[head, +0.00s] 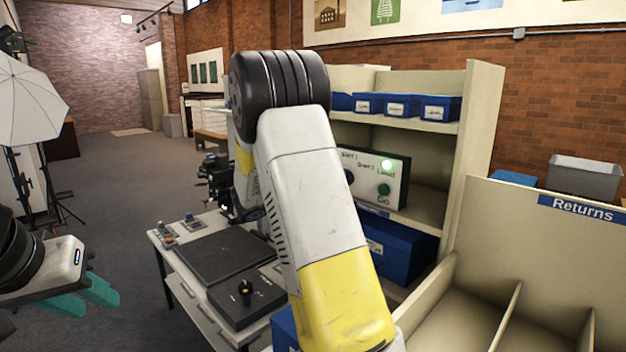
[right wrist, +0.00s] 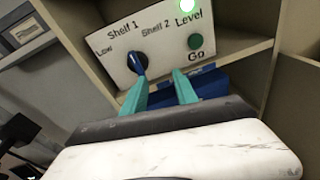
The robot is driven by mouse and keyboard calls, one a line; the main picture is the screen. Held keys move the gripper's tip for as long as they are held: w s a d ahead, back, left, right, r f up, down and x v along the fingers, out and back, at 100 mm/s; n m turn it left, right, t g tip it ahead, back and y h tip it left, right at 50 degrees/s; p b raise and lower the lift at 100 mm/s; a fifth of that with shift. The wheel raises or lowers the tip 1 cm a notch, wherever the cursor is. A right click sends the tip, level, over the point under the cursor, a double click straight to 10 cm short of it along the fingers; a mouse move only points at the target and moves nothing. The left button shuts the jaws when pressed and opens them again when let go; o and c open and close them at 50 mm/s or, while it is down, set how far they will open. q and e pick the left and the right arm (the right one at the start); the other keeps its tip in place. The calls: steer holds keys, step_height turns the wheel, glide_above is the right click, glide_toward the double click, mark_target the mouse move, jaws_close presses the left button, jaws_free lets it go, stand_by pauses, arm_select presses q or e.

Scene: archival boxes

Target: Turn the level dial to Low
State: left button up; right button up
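The level dial (right wrist: 137,63) is a dark knob with a bluish edge on a pale control panel (right wrist: 165,35), with Low, Shelf 1 and Shelf 2 marked around it. I cannot tell surely which mark it points to. In the head view the panel (head: 396,170) stands on a shelf, its left part hidden by my right arm. My right gripper (right wrist: 160,90) is open in front of the panel, its left fingertip just below the dial; contact is unclear. Nothing shows between its fingers. My left gripper (head: 86,298) is at lower left, open and empty, away from the panel.
The green Go button (right wrist: 195,41) and a lit green lamp (right wrist: 187,5) are right of the dial. A blue box (head: 395,245) sits below the panel. A Returns rack (head: 545,240) stands at right. A bench with a black knob box (head: 245,297) is left of my right arm.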

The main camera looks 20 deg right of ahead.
steer(key=w+d+n+t+h, duration=0.1)
steer(key=w+d+n, duration=0.1)
steer(key=w+d, duration=0.4)
steer(key=shift+w+r+t, duration=0.2)
steer(key=shift+r+t, duration=0.2)
steer(key=shift+r, duration=0.05)
steer(key=shift+a, duration=0.1)
jaws_close()
